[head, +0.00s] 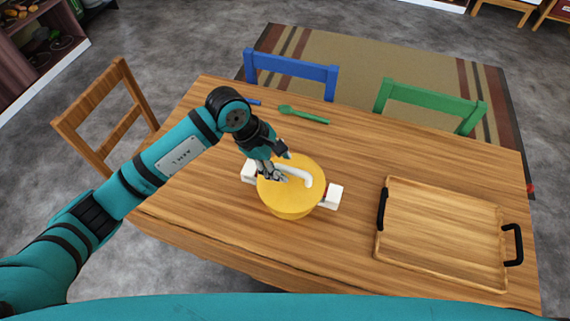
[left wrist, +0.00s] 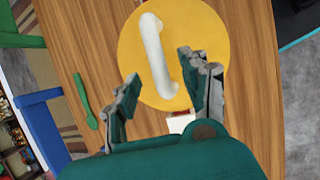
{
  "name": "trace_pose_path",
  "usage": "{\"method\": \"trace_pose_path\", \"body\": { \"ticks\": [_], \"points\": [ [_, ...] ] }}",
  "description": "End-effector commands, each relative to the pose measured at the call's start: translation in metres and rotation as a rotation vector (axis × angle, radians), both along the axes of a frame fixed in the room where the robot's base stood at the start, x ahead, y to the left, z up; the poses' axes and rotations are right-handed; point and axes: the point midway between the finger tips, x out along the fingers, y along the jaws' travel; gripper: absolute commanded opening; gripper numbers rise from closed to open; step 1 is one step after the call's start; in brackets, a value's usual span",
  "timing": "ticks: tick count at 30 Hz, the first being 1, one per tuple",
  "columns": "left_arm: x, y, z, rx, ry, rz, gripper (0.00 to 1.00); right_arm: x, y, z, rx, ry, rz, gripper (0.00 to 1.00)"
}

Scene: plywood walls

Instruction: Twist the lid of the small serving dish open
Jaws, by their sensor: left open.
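The small serving dish has a round yellow lid (head: 287,198) with a curved white handle (head: 299,174) on top. White side handles (head: 332,195) stick out on both sides of it. The dish stands on the wooden table. My left gripper (head: 281,167) is over the lid, at the left end of the white handle. In the left wrist view my left gripper (left wrist: 157,65) is open, and the white handle (left wrist: 157,55) lies ahead of its fingers. The lid also shows in the left wrist view (left wrist: 195,30). I cannot tell whether the fingers touch the lid. My right gripper is not in view.
A wooden tray (head: 440,258) with black handles lies on the table's right side. A green spoon (head: 304,115) lies near the far edge. Blue (head: 291,65), green (head: 431,96) and wooden (head: 107,112) chairs surround the table.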

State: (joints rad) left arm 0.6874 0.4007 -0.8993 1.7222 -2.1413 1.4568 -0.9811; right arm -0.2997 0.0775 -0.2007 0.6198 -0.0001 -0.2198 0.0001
Motion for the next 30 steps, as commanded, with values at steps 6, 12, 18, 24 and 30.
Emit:
{"method": "trace_pose_path", "body": {
  "ticks": [6, 12, 18, 24, 30],
  "points": [
    [0.001, -0.011, -0.021, -0.003, 0.001, 0.0, 0.46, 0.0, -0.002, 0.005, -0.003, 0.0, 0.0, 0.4],
    [0.002, -0.013, -0.027, -0.001, 0.0, 0.001, 0.46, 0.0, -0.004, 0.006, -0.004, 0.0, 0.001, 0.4],
    [0.002, -0.013, -0.027, -0.001, 0.0, 0.001, 0.43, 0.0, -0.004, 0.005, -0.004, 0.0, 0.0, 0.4],
    [0.002, -0.013, -0.027, -0.001, 0.0, 0.001, 0.17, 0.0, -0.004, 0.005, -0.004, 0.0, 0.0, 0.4],
    [0.002, -0.013, -0.026, -0.001, 0.0, 0.001, 0.0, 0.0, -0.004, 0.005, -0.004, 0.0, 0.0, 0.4]
  ]
}}
